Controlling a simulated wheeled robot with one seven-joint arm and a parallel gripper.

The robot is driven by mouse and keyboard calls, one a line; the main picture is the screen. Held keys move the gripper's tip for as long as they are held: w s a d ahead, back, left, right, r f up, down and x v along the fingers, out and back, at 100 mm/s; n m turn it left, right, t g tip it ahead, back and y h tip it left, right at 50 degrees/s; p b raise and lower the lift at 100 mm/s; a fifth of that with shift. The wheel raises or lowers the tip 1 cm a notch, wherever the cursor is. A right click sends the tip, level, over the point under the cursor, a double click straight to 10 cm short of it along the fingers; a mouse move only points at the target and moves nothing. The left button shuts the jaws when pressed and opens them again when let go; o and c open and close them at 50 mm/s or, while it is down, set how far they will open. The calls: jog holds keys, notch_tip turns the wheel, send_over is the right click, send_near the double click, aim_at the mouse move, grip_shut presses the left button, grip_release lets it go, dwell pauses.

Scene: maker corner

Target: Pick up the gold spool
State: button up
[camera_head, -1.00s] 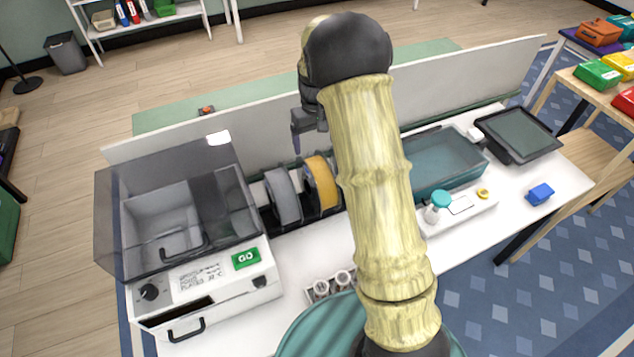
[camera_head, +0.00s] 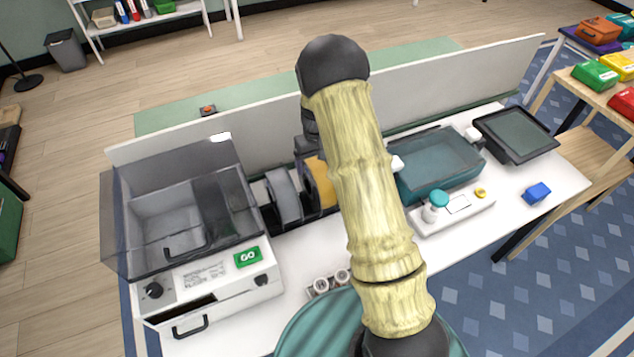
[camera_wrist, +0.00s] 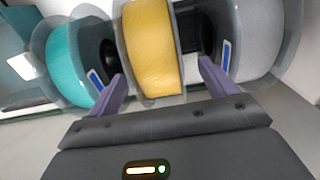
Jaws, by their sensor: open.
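The gold spool (camera_wrist: 153,48) stands upright in the wrist view between a teal spool (camera_wrist: 78,64) on the left and a grey spool (camera_wrist: 256,40) on the right. My gripper (camera_wrist: 161,92) is open, with one purple finger on each side of the gold spool's near edge. I cannot tell whether the fingers touch it. In the head view the gold spool (camera_head: 320,184) shows beside the grey spool (camera_head: 284,196), partly hidden by my arm. The teal spool is hidden there.
A machine with a clear lid (camera_head: 178,215) stands left of the spools. A teal bin (camera_head: 440,165) and a dark tablet (camera_head: 515,134) are to the right. A white panel (camera_head: 430,82) runs behind the spools.

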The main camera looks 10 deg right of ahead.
jog(key=f, duration=0.2)
jog(key=f+p, duration=0.1)
jog(key=f, duration=0.1)
jog(key=shift+w+d, duration=0.15)
jog(key=shift+w, duration=0.05)
jog(key=shift+r, duration=0.1)
grip_shut()
dwell(0.4)
